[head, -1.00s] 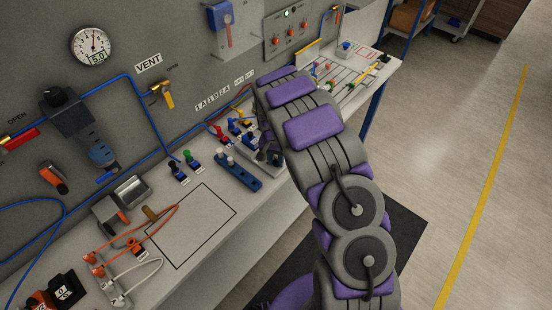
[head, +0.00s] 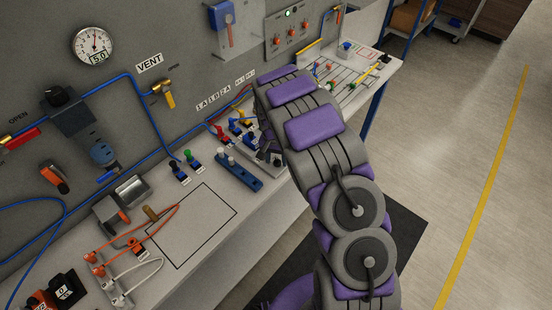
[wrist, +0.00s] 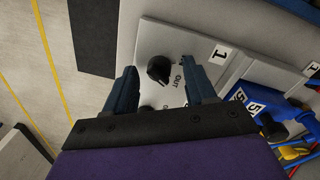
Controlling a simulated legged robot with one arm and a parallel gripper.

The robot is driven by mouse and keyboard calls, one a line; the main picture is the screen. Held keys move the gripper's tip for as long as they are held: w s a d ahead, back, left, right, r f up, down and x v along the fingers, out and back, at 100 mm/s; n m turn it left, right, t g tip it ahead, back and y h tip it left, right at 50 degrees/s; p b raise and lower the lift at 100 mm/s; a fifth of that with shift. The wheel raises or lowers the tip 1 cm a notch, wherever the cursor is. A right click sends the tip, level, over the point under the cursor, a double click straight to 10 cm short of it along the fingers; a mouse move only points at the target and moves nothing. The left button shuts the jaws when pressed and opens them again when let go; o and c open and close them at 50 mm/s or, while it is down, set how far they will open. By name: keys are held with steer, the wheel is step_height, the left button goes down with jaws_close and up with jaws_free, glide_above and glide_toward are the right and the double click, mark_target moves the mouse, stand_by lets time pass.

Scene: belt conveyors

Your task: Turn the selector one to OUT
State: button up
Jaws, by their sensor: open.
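The selector is a round black knob (wrist: 159,69) on a pale grey plate (wrist: 190,48) in the wrist view. The word OUT is printed beside it, and a label with the number 1 (wrist: 220,54) is on the plate's right side. My gripper (wrist: 159,67) is open, with one dark blue finger on each side of the knob and visible gaps between. Whether the knob's pointer is at OUT cannot be told. A second dark round part (wrist: 146,108) shows lower between the fingers, partly hidden by my gripper. In the head view my arm hides the selector.
A blue block with labels reading 5 (wrist: 240,100) and coloured cables lie right of the plate in the wrist view. In the head view, a blue bar with pegs (head: 238,171) and coloured valves stand on the bench left of my arm. An outlined bench area (head: 192,225) is clear.

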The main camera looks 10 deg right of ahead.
mark_target(274, 162)
step_height(274, 162, up, 17)
steer(key=a+p, duration=0.1)
steer(key=shift+w+f+p, duration=0.15)
steer(key=shift+w+p, duration=0.15)
steer(key=shift+p, duration=0.05)
stand_by(0.3)
steer(key=s+d+r+n, duration=0.1)
steer(key=s+r, duration=0.2)
steer(key=s, duration=0.3)
steer(key=s+d+r+b, duration=0.1)
steer(key=s+r, duration=0.3)
steer(key=s, duration=0.3)
steer(key=s+d+r+n, duration=0.1)
steer(key=s+r, duration=0.2)
steer(key=s, duration=0.3)
steer(key=s+a+f+n+g+b, duration=0.1)
steer(key=s+n, duration=0.2)
steer(key=s, duration=2)
steer(key=shift+s+a+n+y+b, duration=0.25)
steer(key=shift+a+n+y+b, duration=0.05)
steer(key=shift+a+n, duration=0.1)
